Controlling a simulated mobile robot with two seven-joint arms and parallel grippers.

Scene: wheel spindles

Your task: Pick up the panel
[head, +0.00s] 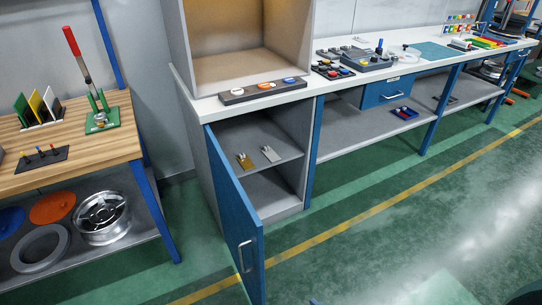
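Several upright flat panels, including a green panel (22,110), a yellow panel (37,106) and a white panel (52,103), stand in a rack on the wooden bench at the left. A dark button panel (262,91) with orange, white and blue buttons lies along the front of the white counter. Which one the task names cannot be told from this view. Neither of my grippers is in view. Only small blue parts show at the bottom edge, and I cannot tell what they are.
A blue cabinet door (236,215) stands open into the floor area. Two small metal pieces lie on the cabinet shelf (262,160). A red-handled press (95,100) stands on the wooden bench (85,150), with a metal wheel (102,218) below. The green floor at right is clear.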

